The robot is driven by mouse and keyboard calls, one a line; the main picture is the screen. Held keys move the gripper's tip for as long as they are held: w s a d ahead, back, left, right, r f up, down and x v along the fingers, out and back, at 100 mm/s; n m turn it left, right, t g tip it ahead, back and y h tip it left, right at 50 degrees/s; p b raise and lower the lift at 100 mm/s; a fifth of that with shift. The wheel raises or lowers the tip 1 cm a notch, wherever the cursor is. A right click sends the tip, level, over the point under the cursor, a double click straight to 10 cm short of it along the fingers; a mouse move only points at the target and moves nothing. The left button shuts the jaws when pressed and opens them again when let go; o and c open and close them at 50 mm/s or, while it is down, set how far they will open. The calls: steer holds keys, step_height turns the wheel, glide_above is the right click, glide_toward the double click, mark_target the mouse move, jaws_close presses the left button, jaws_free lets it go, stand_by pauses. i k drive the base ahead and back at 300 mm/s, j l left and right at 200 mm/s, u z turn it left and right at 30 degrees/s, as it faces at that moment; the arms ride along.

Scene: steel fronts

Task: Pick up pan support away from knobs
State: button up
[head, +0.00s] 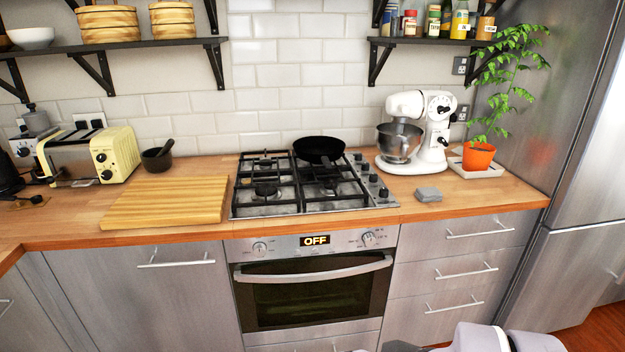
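The steel gas hob (280,212) is set into the wooden counter, with a column of black knobs (372,178) along its right side. Two black pan supports lie side by side on it. The left pan support (264,172) is the one away from the knobs, and nothing stands on it. The right pan support (331,187) is beside the knobs, and a black frying pan (318,149) sits on its rear part. My gripper is not in view; only pale parts of my arm show at the bottom edge.
A wooden board (165,202) lies left of the hob, with a mortar (157,160) and a yellow toaster (95,156) beyond. A grey block (428,194), stand mixer (432,140) and potted plant (478,156) stand right. The oven front (312,285) is below. Shelves hang above.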

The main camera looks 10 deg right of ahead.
mark_target(279, 172)
steer(key=i+j+z, duration=0.1)
steer(key=i+j, duration=0.4)
steer(key=i+j+z, duration=0.1)
steer(key=i+j, duration=0.4)
steer(key=i+j+z, duration=0.1)
steer(key=i+j, duration=0.35)
steer(key=j, duration=0.15)
steer(key=i+j, duration=0.45)
steer(key=j, duration=0.2)
steer(key=l+z, duration=0.05)
